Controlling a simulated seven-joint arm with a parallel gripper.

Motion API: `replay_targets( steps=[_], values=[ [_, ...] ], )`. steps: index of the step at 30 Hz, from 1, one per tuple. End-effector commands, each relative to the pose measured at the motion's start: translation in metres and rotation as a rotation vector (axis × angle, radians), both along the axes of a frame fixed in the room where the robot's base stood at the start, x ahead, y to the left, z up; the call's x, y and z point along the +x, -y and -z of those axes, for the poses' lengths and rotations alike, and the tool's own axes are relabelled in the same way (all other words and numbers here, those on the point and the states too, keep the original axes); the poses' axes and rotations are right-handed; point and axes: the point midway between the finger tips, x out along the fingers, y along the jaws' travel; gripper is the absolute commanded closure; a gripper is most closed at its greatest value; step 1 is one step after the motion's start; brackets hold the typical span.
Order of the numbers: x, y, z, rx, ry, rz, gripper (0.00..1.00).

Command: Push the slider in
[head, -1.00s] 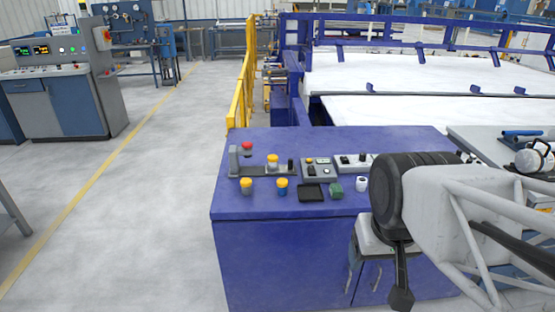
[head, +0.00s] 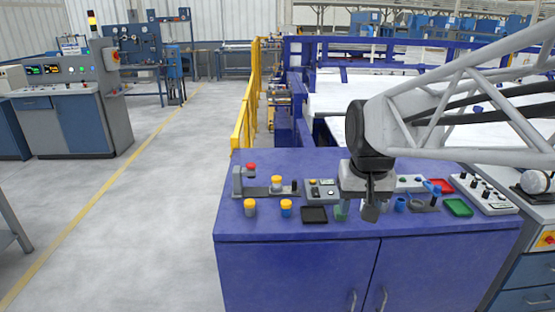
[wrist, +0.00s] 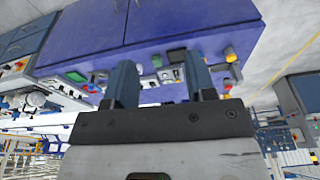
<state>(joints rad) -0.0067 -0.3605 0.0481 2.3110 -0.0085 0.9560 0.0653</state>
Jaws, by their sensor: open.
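The slider assembly is a grey rail (head: 262,192) with an upright grey bracket and red knob (head: 251,167) at its left end. A yellow-capped cylinder (head: 277,183) stands on the rail, with a small black knob (head: 294,186) at the right end. My gripper (head: 371,208) is to the right of it, above the blue cabinet, pointing down. In the wrist view my gripper's two fingers (wrist: 161,75) are apart with nothing held between them. There the red knob (wrist: 231,57) shows to the right of the fingers, but the slider's position is hard to tell.
Yellow-capped cylinders (head: 250,207) (head: 286,208) and a black tray (head: 314,215) sit in front of the rail. A grey switch box (head: 322,191) stands between rail and gripper. Red (head: 441,187) and green (head: 458,207) trays lie right. A yellow barrier (head: 243,115) stands behind.

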Motion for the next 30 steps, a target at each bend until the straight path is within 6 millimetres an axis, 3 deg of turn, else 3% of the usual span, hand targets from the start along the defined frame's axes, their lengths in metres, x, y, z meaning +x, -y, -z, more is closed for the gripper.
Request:
replay_targets(
  steps=[14,30],
  values=[
    [0.112,-0.007,-0.007,0.006,-0.033,0.023,0.49],
    [0.238,-0.016,0.011,0.012,-0.069,0.049,0.49]
  ],
)
